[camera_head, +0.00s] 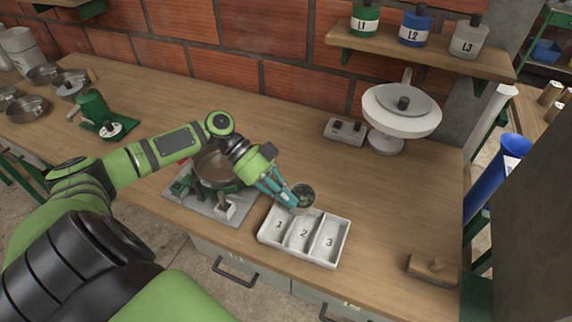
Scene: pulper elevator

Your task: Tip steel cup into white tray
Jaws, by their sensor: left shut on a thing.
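My left gripper (284,197) reaches in from the left and is shut on a small round steel cup (303,194). The cup is at or just above the back edge of the white tray (346,243). Its dark round opening shows; I cannot tell exactly how far it is tilted or what is in it. The tray lies on the wooden bench and has three compartments numbered 1, 2 and 3. The cup is nearest compartments 1 and 2. My right gripper is not in view.
A machine with a brown bowl (213,166) stands on a grey plate left of the tray. A white dish scale (402,105) and a small control box (345,130) stand behind. A wooden block (433,269) lies at right. Labelled jars stand on the shelf (420,55).

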